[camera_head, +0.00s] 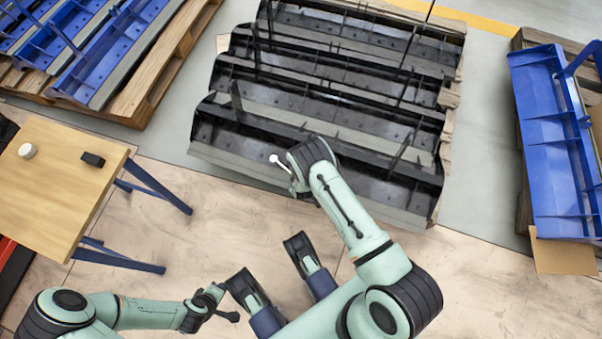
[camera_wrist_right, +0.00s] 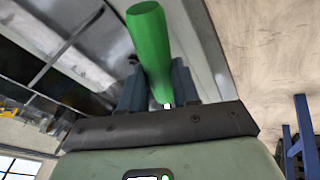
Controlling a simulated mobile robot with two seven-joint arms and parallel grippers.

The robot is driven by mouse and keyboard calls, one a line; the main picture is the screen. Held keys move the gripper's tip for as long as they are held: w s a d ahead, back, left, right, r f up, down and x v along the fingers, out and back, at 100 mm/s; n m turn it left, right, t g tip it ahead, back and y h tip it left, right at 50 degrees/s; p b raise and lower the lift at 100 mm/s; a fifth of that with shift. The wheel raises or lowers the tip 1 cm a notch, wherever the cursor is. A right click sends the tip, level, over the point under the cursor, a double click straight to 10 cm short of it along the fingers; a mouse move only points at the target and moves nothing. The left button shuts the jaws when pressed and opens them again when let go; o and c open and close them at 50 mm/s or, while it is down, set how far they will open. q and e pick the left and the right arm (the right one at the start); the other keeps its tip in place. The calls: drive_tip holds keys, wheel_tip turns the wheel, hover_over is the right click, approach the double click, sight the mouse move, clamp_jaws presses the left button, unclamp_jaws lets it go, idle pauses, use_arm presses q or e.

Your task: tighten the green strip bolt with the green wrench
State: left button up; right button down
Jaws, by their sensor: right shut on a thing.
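The green wrench handle (camera_wrist_right: 152,50) stands between the fingers of my right gripper (camera_wrist_right: 160,88) in the right wrist view. The gripper is shut on it. In the head view a pale rod with a round end (camera_head: 274,159) sticks out left of my right wrist, over the front of the black carriers (camera_head: 310,130); it looks like part of the wrench. The right fingers are mostly hidden there by the wrist. I cannot make out the green strip bolt in either view. My left gripper (camera_head: 228,316) is low at the bottom left, away from the carriers; its opening is unclear.
A wooden table (camera_head: 50,195) with a white cylinder (camera_head: 27,150) and a small black block (camera_head: 92,159) stands at the left. Blue carriers (camera_head: 95,60) lie on a pallet at top left, and another blue carrier (camera_head: 550,150) is at right. Floor between is clear.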

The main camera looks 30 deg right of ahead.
drive_tip(key=shift+w+d+f+b, duration=0.1)
drive_tip(key=shift+w+f+b, duration=0.05)
drive_tip(key=shift+f+b, duration=0.3)
idle(0.4)
idle(0.6)
drive_tip(key=c, duration=1.7)
unclamp_jaws()
clamp_jaws()
drive_tip(key=shift+a+f+m, duration=0.15)
drive_tip(key=shift+a+m, duration=0.35)
drive_tip(key=shift+a, duration=0.2)
drive_tip(key=shift+a+b, duration=0.1)
drive_tip(key=shift+b, duration=0.2)
drive_tip(key=shift+s+a+f+m+h+b, duration=0.1)
drive_tip(key=shift+a+f+m+h+b, duration=0.1)
drive_tip(key=shift+a+m, duration=0.1)
drive_tip(key=shift+s+a+f+m+h+b, duration=0.1)
drive_tip(key=shift+a+m+b, duration=0.05)
drive_tip(key=shift+a+m, duration=0.15)
drive_tip(key=shift+a, duration=0.1)
